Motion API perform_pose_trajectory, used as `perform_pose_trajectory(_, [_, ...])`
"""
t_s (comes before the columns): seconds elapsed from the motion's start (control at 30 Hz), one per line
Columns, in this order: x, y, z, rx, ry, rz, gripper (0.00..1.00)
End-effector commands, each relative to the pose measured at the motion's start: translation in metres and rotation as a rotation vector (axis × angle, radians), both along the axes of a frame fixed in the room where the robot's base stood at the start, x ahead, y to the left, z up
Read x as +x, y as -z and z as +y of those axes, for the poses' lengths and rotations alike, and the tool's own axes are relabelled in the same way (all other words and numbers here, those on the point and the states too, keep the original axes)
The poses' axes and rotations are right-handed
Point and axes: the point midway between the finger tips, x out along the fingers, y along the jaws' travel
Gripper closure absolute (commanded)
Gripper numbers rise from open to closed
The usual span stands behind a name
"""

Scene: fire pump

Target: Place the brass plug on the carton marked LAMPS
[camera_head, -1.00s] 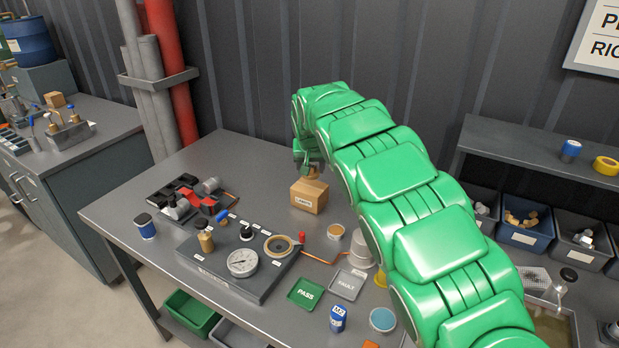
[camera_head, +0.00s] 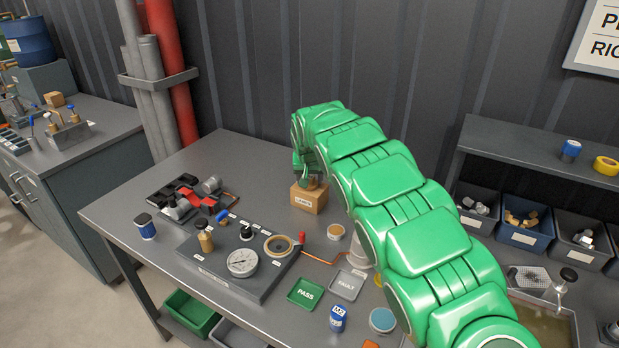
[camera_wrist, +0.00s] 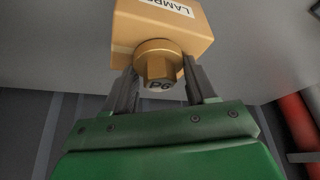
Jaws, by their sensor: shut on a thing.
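The carton (camera_head: 308,200) marked LAMPS stands on the grey workbench, and its label shows in the wrist view (camera_wrist: 203,22). The brass plug (camera_wrist: 158,62), with a hex head marked P6, is between my gripper's fingers in the wrist view. My gripper (camera_wrist: 160,82) is shut on it. In the wrist view the plug overlaps the carton's top; I cannot tell whether it touches. In the head view my gripper (camera_head: 307,180) is right at the top of the carton, and the plug is mostly hidden by it.
The green PASS tray (camera_head: 305,293) and grey FAULT tray (camera_head: 348,284) lie in front.

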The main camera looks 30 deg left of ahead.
Motion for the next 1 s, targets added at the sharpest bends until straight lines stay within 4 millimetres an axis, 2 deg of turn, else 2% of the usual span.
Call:
perform_pose_trajectory(0.27, [0.000,0.002,0.000,0.000,0.000,0.000,0.83])
perform_pose_trajectory(0.3, [0.000,0.002,0.000,0.000,0.000,0.000,0.38])
perform_pose_trajectory(0.43, [0.000,0.002,0.000,0.000,0.000,0.000,0.18])
perform_pose_trajectory(0.77, [0.000,0.001,0.000,0.000,0.000,0.000,0.18])
perform_pose_trajectory(1.0, [-0.004,-0.010,-0.002,0.001,0.000,0.000,0.18])
